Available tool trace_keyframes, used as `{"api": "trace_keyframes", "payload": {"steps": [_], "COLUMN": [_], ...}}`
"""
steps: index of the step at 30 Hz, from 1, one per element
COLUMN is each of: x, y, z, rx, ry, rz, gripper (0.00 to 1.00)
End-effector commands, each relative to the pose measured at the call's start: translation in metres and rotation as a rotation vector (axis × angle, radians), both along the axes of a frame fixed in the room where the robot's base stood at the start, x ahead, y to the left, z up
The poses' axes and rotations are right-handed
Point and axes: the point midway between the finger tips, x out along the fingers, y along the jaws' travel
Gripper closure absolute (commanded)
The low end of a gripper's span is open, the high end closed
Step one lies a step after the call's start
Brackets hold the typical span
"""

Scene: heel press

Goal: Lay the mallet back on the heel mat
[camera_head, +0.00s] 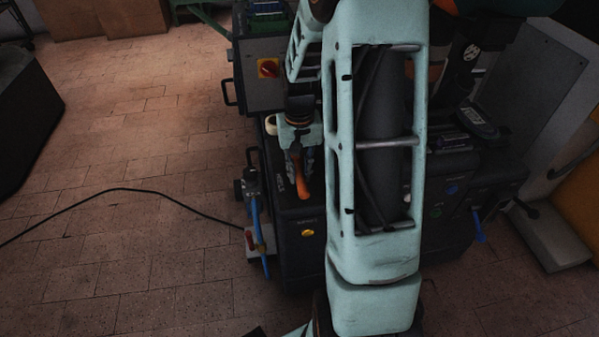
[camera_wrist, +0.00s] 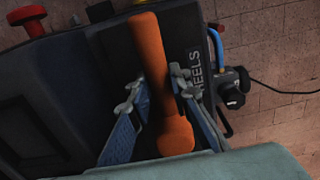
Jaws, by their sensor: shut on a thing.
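The orange mallet (camera_wrist: 149,45) lies lengthwise between the fingers of my gripper (camera_wrist: 158,92) in the wrist view, with a thicker orange end toward the wrist. The fingers are shut on it. In the head view my gripper (camera_head: 301,158) is over the left part of the dark bench, with part of the orange mallet (camera_head: 301,182) showing below it. The dark heel mat (camera_wrist: 199,89), marked HEELS, is beneath the mallet in the wrist view. I cannot tell whether the mallet touches it. My arm hides much of the bench.
A control box with a red-and-yellow switch (camera_head: 268,68) stands behind the gripper. A fitting with a blue hose (camera_head: 256,218) is at the bench's left side. A black cable (camera_head: 150,191) crosses the floor. A red knob (camera_wrist: 27,14) shows at upper left in the wrist view.

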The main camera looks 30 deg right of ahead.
Motion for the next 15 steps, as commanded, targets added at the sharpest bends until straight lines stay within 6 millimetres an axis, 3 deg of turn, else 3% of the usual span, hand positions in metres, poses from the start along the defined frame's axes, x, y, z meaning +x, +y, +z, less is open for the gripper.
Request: {"api": "trace_keyframes", "payload": {"steps": [2, 3, 7, 15], "x": [0.0007, 0.0, 0.0, -0.0001], "y": [-0.0003, -0.0001, -0.0001, -0.0002], "z": [-0.0012, -0.0026, -0.0018, -0.0014], "rx": [-0.001, 0.0, 0.0, 0.0], "ry": [-0.002, 0.0, 0.0, 0.0], "rz": [0.0, 0.0, 0.0, 0.0], "gripper": [1.0, 0.81, 0.67, 0.65]}}
